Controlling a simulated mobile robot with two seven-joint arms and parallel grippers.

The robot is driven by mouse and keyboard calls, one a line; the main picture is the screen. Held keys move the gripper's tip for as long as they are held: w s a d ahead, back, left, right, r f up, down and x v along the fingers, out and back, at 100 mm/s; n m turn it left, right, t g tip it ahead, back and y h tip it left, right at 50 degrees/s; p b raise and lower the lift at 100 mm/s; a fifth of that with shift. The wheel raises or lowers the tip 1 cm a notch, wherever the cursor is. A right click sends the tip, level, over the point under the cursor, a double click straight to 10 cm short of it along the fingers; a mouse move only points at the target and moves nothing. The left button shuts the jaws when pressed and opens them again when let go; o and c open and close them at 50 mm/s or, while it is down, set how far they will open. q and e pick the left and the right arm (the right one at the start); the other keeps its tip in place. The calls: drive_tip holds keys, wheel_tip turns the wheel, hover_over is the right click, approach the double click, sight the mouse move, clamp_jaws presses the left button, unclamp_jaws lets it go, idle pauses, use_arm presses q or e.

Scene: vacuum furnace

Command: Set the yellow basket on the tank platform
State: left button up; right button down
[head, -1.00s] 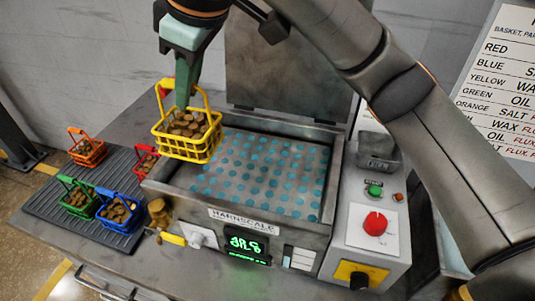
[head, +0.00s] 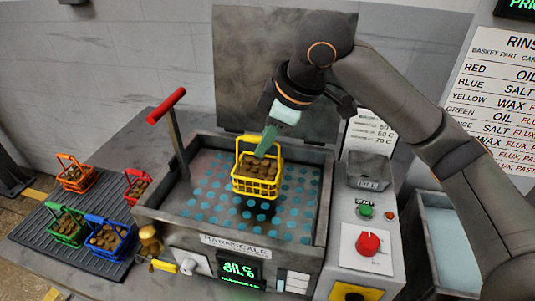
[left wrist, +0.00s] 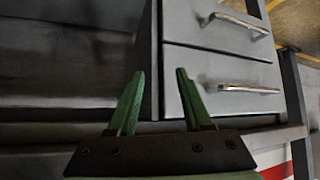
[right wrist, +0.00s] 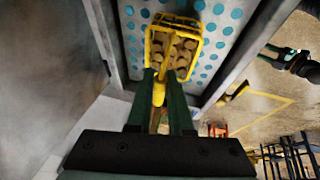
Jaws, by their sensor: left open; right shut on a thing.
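The yellow basket (head: 257,186), filled with brown round parts, hangs upright from my right gripper (head: 266,145). That gripper is shut on its handle; the right wrist view shows the yellow handle between the green fingers (right wrist: 160,80) and the basket (right wrist: 176,20) beyond them. The basket is over the middle of the tank platform (head: 215,200), a grey plate with blue-green holes inside the open tank. A dark shadow lies below the basket, which looks slightly above the plate. My left gripper (left wrist: 158,78) is open and empty, facing grey drawers; it is outside the head view.
Orange (head: 74,175), green (head: 66,228), blue (head: 108,238) and red (head: 137,188) baskets stand on a ribbed mat left of the tank. A red T-handle (head: 166,106) rises at the tank's left side. The raised lid (head: 270,75) stands behind. A control panel (head: 368,245) is at right.

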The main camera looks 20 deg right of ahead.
sight(263, 164)
drive_tip(key=shift+d+f, duration=0.2)
drive_tip(key=shift+f, duration=1.5)
drive_tip(key=shift+f, duration=0.1)
drive_tip(key=c, duration=0.8)
unclamp_jaws()
drive_tip(key=shift+c, duration=0.2)
drive_tip(key=v, duration=1.2)
drive_tip(key=shift+p, duration=0.35)
